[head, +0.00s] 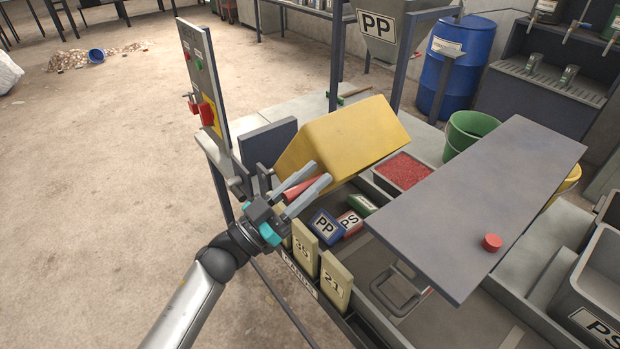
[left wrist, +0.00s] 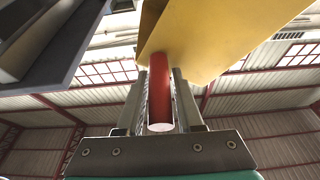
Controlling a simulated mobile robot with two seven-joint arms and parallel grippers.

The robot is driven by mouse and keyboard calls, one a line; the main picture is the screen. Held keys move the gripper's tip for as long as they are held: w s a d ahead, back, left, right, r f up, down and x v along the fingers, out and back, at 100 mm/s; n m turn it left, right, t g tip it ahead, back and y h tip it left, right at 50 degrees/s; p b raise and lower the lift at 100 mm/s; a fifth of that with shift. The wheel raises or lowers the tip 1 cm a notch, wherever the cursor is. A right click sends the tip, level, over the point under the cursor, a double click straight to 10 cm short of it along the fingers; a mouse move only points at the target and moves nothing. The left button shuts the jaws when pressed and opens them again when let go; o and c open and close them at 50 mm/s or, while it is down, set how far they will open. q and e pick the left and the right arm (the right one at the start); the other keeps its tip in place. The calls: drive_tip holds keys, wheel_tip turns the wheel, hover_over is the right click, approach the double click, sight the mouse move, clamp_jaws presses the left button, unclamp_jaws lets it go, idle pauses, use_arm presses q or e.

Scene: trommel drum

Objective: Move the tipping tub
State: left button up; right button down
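The tipping tub (head: 335,140) is a yellow box tilted over the bench in the head view. It also fills the top of the left wrist view (left wrist: 220,35). Its red bar handle (head: 303,187) sticks out toward my left gripper (head: 308,185). In the left wrist view the red handle (left wrist: 160,95) lies between the two fingers, which look closed against its sides. The tub's inside is hidden. My right gripper is not in view.
A control panel (head: 203,80) with a red switch stands left of the tub. Below are labelled blocks (head: 327,226) and numbered cards (head: 335,280). A tray of red granules (head: 403,171) and a grey plate (head: 470,200) with a red knob lie right. The left floor is mostly clear.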

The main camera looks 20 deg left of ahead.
use_arm(q)
clamp_jaws()
idle(1.0)
